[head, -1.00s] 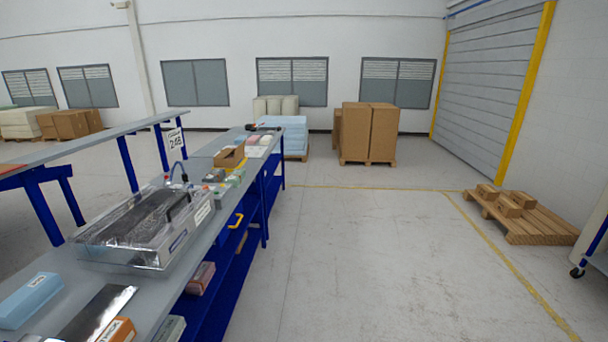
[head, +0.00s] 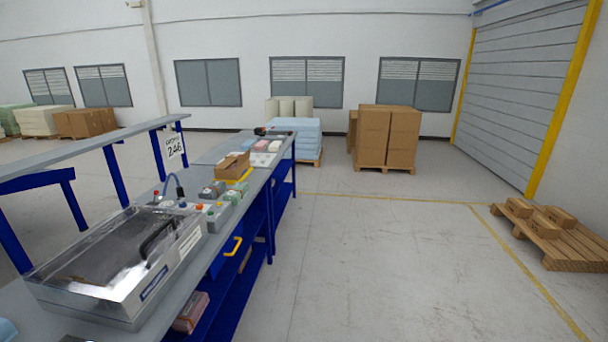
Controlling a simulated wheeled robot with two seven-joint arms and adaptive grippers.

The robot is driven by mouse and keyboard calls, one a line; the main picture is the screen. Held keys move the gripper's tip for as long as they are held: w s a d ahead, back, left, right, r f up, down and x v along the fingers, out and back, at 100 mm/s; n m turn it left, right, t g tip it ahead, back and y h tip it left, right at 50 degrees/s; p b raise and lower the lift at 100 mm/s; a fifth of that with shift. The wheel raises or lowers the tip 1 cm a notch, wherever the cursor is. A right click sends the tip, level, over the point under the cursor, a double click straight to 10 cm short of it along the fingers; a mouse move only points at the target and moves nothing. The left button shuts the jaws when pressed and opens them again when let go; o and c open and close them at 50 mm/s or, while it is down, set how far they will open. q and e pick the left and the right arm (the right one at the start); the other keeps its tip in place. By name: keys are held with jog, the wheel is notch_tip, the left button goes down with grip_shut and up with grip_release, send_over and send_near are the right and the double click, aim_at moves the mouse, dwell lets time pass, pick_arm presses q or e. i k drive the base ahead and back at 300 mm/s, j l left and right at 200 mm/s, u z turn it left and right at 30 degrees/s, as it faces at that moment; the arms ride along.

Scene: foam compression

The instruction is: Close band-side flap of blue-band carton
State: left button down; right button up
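A small brown carton (head: 232,166) stands on the far part of the long grey bench (head: 207,256), behind the machine. Its top looks open, with a flap showing, but it is too small to tell one flap from another. I cannot make out a blue band on it. Neither of my grippers is in the head view.
A clear-lidded machine (head: 115,262) with a black handle fills the near bench. Small blocks and a control box (head: 215,214) lie beyond it. Large cartons (head: 388,138) stand on a pallet at the back. A pallet (head: 550,236) with small boxes is at right. The middle floor (head: 380,270) is clear.

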aim_at(244, 157)
jog(key=i+l+u, duration=0.15)
jog(key=i+u, duration=0.15)
jog(key=i, duration=0.2)
jog(key=i+l+u, duration=0.3)
jog(key=i, duration=0.2)
jog(key=i+l+u, duration=0.3)
jog(key=i+l, duration=0.05)
jog(key=i, duration=0.1)
